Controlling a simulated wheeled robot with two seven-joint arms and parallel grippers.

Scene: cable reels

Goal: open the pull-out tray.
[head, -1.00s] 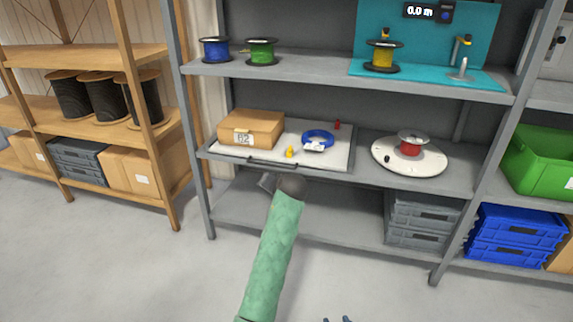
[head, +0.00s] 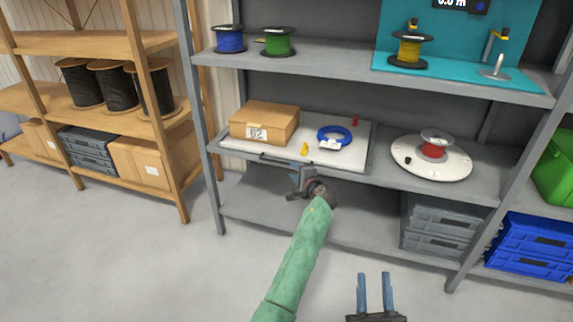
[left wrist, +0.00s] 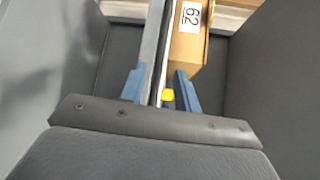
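The pull-out tray (head: 232,149) is a light, shallow tray on the middle shelf, with a dark bar handle (head: 285,161) along its front edge. It looks pushed in, its front near the shelf edge. My left gripper (head: 302,176) is just below and in front of the handle; its fingertips are hard to see there. In the left wrist view, its two blue fingers (left wrist: 160,88) stand apart, with the tray's front edge (left wrist: 154,45) running between them. Whether they touch the handle cannot be told. My right gripper (head: 375,292) is open and empty, low in front of the shelves.
On the tray are a cardboard box (head: 264,124), a blue cable coil (head: 334,135), a yellow item (head: 305,149) and a red item (head: 355,120). A white turntable (head: 405,160) with a red reel stands to the right. Floor in front is clear.

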